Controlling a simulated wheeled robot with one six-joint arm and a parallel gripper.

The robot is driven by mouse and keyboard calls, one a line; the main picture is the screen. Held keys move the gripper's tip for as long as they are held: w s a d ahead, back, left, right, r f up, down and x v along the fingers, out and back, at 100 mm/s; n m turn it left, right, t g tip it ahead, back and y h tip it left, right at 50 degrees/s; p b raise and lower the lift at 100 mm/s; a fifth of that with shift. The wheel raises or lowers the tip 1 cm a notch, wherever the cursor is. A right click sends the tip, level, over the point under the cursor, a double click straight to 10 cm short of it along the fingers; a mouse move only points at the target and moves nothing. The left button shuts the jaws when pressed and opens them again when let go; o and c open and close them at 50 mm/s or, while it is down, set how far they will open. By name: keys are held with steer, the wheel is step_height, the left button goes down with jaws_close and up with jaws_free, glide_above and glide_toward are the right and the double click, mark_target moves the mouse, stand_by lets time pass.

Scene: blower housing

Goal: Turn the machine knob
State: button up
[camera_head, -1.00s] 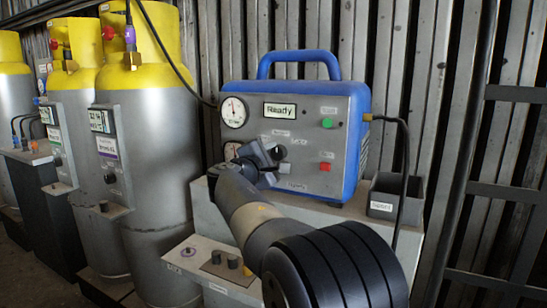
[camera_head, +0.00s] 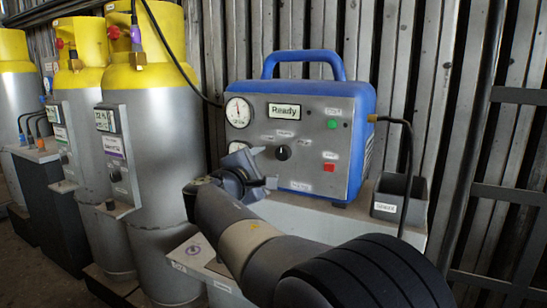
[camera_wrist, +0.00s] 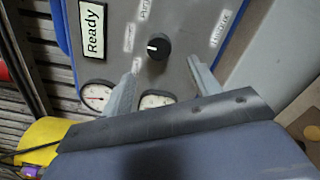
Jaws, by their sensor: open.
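The blue machine (camera_head: 300,125) has a grey front panel with a "Ready" display (camera_head: 284,112). Its black knob (camera_head: 283,152) sits mid-panel, with a pale pointer mark and small labels around it. The knob also shows in the wrist view (camera_wrist: 158,46), ahead of the fingertips and roughly between their lines. My gripper (camera_head: 262,166) is in front of the panel, lower left of the knob in the head view. In the wrist view my gripper (camera_wrist: 166,72) has its two grey fingers spread wide and empty, apart from the knob.
A green button (camera_head: 333,124) and a red button (camera_head: 329,167) are right of the knob. A gauge (camera_head: 238,112) is at the panel's upper left; another is partly hidden by my gripper. A grey bin (camera_head: 388,207) and cable (camera_head: 410,160) stand right. Yellow-topped cylinders (camera_head: 155,120) stand left.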

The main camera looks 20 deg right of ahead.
mark_target(280, 155)
steer(key=shift+v, duration=1.65)
steer(key=b+x, duration=0.1)
steer(key=x, duration=1)
steer(key=shift+a+r, duration=0.1)
steer(key=shift+n, duration=0.3)
steer(key=shift+s, duration=0.1)
